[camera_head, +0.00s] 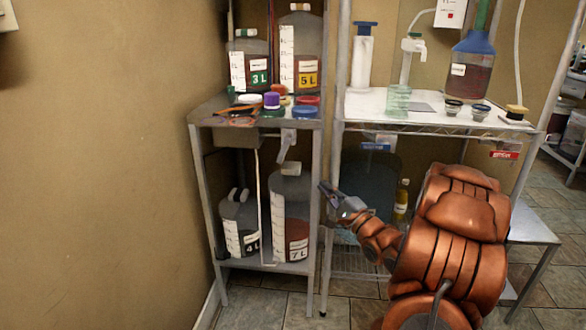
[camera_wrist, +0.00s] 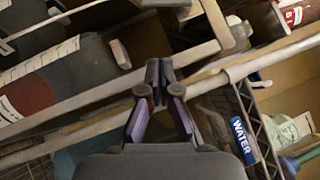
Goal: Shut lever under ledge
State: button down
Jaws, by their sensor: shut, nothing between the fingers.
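A grey lever (camera_head: 286,146) hangs down under the front ledge (camera_head: 262,122) of the left shelf unit, above the 7L jug. Its exact setting is hard to tell at this size. My gripper (camera_head: 325,188) is in front of the unit's right front post, to the right of and lower than the lever, apart from it. In the wrist view my gripper's fingertips (camera_wrist: 158,70) are together with nothing between them, and metal shelf bars lie behind them. I cannot tell for sure which part in the wrist view is the lever.
A 7L jug (camera_head: 291,215) and a 4L jug (camera_head: 239,225) stand on the lower shelf. Lids and tools crowd the ledge's top. A right-hand rack carries a blue WATER label (camera_wrist: 240,138) and a white top shelf (camera_head: 430,108). A bare wall (camera_head: 95,150) is at left.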

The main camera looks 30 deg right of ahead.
jog(key=shift+w, duration=0.1)
jog(key=b, duration=0.2)
send_near(284, 150)
jog(key=w+d+f, duration=0.2)
jog(key=w+d, duration=0.2)
jog(key=shift+w+a+r+b, duration=0.4)
jog(key=shift+w+a, duration=0.3)
jog(key=shift+a, duration=0.1)
jog(key=shift+w+a+r+b, duration=0.25)
jog(key=shift+w+a+b, duration=0.1)
jog(key=shift+w+a, duration=0.45)
